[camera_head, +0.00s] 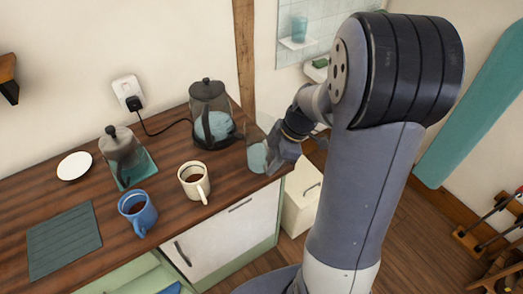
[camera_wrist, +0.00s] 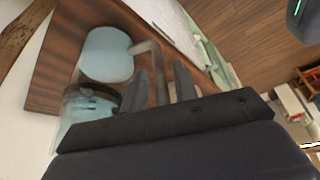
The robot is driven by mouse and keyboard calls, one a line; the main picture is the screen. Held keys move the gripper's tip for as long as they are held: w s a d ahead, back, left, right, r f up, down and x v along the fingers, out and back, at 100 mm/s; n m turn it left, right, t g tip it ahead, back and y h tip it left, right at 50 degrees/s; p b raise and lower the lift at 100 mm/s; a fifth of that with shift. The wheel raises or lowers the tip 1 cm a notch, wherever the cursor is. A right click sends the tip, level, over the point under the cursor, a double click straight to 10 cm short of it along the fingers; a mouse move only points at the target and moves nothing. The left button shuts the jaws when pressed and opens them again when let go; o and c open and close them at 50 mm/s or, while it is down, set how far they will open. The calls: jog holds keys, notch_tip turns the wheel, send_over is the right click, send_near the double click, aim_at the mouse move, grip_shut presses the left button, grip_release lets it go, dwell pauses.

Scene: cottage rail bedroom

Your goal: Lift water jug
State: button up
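The water jug (camera_head: 257,157) is clear with pale blue water and stands upright at the right end of the wooden counter. In the wrist view its blue water (camera_wrist: 107,55) and grey handle (camera_wrist: 159,75) show. My gripper (camera_head: 274,146) is at the jug's right side. In the wrist view the two dark fingers of my gripper (camera_wrist: 161,80) stand on either side of the handle, with small gaps, so it looks open around the handle. The lower handle is hidden behind the gripper body.
A glass kettle (camera_head: 211,118) stands behind and left of the jug. A cream mug (camera_head: 191,178), blue mug (camera_head: 132,222), French press (camera_head: 120,150), white plate (camera_head: 74,166) and grey mat (camera_head: 62,242) lie further left. A white cabinet (camera_head: 300,200) stands below, right of the counter.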

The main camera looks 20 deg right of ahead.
grip_shut()
dwell(1.1)
